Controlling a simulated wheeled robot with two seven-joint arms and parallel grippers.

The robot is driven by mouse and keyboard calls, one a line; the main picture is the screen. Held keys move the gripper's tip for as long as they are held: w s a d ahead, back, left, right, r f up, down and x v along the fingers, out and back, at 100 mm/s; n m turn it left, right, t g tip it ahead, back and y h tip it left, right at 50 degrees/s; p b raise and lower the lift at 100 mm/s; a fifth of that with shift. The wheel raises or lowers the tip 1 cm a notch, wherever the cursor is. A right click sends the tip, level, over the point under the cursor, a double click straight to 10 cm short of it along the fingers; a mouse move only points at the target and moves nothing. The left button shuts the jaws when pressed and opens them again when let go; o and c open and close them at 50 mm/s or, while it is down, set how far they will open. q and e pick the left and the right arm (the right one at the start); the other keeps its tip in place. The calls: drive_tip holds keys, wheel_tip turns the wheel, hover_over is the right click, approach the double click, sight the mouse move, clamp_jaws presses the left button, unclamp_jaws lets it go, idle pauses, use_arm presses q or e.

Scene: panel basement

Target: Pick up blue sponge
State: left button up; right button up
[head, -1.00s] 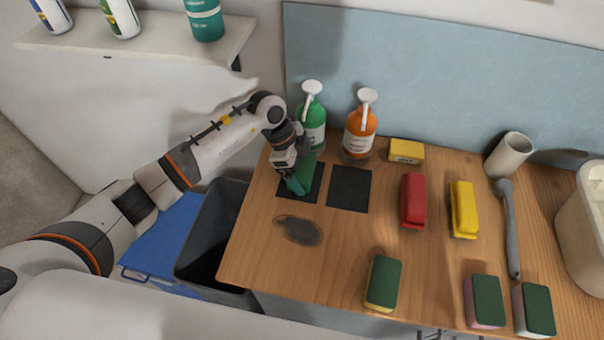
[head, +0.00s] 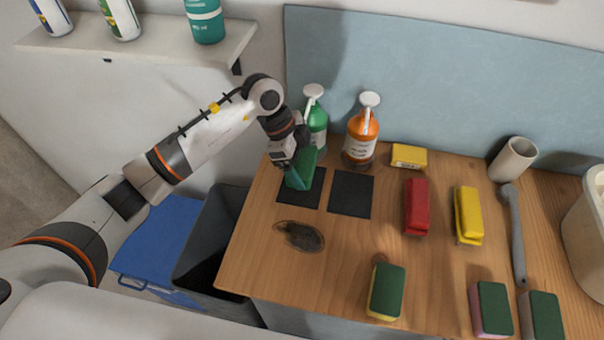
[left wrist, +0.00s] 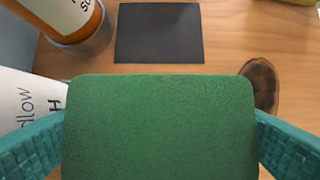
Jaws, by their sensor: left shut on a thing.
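My left gripper (head: 297,176) is shut on a sponge (head: 303,165) with a green top face, over the left dark square mat (head: 313,192). In the left wrist view the sponge's green face (left wrist: 160,125) fills the lower middle, between the two teal fingers. Its body below the green face is hidden, so I cannot tell whether it is blue. I cannot tell how far its underside is above the table. My right gripper is not in view.
A green bottle (head: 318,137) and an orange bottle (head: 361,135) stand close behind the gripper. Red (head: 417,207) and yellow (head: 467,214) objects and other green-topped sponges (head: 386,290) lie to the right. A dark stain (head: 300,236) marks the wooden table (head: 340,245).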

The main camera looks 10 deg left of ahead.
use_arm(q)
drive_tip(key=shift+r, duration=0.95)
drive_tip(key=s+a+b, duration=0.1)
drive_tip(key=s+b, duration=0.3)
drive_tip(key=s, duration=1.5)
drive_tip(key=shift+a+b, duration=0.35)
drive_tip(key=shift+a, duration=0.05)
drive_tip(key=o, duration=0.3)
drive_tip(key=shift+c, duration=0.8)
drive_tip(key=shift+w+a, duration=0.1)
